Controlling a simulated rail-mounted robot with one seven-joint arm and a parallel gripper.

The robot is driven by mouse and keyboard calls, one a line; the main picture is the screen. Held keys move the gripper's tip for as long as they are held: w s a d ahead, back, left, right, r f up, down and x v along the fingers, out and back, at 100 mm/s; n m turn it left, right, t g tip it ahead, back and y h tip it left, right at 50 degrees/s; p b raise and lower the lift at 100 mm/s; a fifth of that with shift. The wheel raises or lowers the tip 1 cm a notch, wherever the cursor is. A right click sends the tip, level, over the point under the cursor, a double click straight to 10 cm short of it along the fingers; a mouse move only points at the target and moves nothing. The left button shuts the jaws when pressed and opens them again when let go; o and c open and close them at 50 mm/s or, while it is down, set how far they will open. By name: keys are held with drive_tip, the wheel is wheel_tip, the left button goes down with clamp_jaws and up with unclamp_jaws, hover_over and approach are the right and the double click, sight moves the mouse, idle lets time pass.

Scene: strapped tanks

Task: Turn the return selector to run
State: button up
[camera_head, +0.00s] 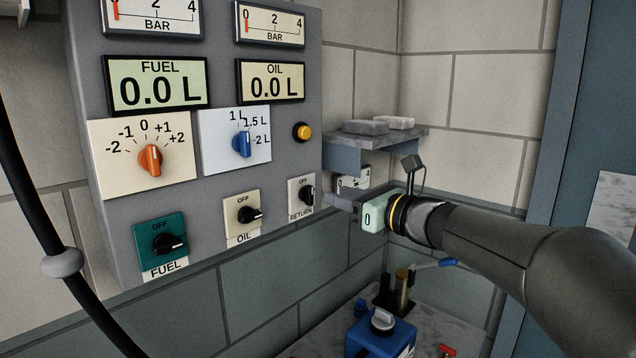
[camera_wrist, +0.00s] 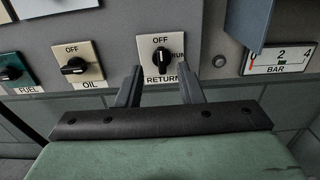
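The return selector is a black knob on a pale plate (camera_head: 301,190) marked OFF and RETURN, at the lower right of the grey panel. In the wrist view the selector (camera_wrist: 161,58) stands upright, in line with OFF above it; the RUN mark at its right is partly hidden by the knob. My gripper (camera_wrist: 158,78) is open, with one dark finger on each side below the knob. The fingers look close to the plate, and nothing shows between them; I cannot tell whether they touch it. In the head view my gripper (camera_head: 328,197) reaches in from the right.
Neighbouring OIL (camera_head: 248,214) and FUEL (camera_head: 167,244) selectors sit left of RETURN. A shelf (camera_head: 385,138) with grey blocks juts out above my gripper. A BAR gauge (camera_wrist: 281,59) is right of the selector. A blue box (camera_head: 380,335) stands below on a bench.

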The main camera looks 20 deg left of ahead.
sight(312, 187)
drive_tip(key=p+x, duration=0.1)
drive_tip(key=x, duration=0.6)
drive_tip(key=shift+w+a+p, duration=0.1)
drive_tip(key=shift+w+p, duration=0.05)
drive_tip(key=shift+p, duration=0.15)
clamp_jaws()
